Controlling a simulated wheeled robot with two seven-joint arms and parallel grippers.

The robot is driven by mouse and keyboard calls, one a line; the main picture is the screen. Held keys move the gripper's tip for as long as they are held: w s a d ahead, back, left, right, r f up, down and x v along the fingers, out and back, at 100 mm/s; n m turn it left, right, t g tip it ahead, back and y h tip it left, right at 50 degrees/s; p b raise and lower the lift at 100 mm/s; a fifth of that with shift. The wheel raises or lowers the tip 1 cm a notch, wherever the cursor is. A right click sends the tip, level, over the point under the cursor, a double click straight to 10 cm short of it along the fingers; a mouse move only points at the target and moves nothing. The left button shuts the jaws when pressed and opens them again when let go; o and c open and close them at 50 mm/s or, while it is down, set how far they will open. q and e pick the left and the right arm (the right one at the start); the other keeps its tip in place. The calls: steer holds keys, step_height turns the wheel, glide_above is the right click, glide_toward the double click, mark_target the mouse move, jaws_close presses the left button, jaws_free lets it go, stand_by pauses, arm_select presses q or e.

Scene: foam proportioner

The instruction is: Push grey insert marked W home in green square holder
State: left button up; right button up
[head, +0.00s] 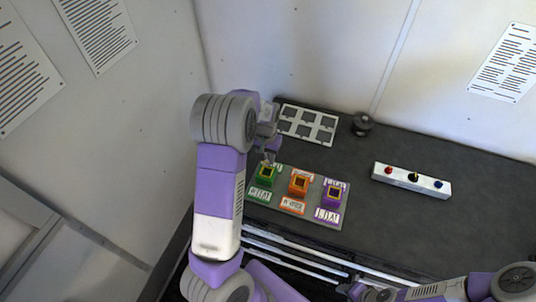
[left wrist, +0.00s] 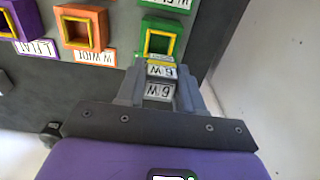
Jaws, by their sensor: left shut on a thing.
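The green square holder (head: 265,177) stands at the left end of a row of three on a panel, with a yellow-edged dark opening. It also shows in the left wrist view (left wrist: 161,27). My left gripper (head: 269,152) is just behind it in the head view. In the left wrist view, its fingers (left wrist: 160,88) are shut on the grey insert (left wrist: 160,91), which has white labels with a W and a yellow band. The insert is close to the holder's lower edge; I cannot tell whether they touch. My right gripper (head: 372,292) is at the bottom edge, its jaws unclear.
Orange (head: 299,184) and purple (head: 332,195) holders stand right of the green one, with labels in front. A white tray with square slots (head: 308,124), a dark round knob (head: 362,124) and a white button box (head: 411,181) are on the dark bench. The bench's right side is clear.

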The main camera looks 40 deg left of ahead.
arm_select(q)
steer(key=shift+f+b, duration=2.1)
steer(key=shift+f, duration=0.85)
steer(key=shift+s, duration=0.1)
steer(key=o, duration=1.5)
steer(key=shift+d, duration=0.1)
steer(key=shift+r, duration=0.15)
steer(key=shift+r+p, duration=2.25)
steer(key=shift+r, duration=0.7)
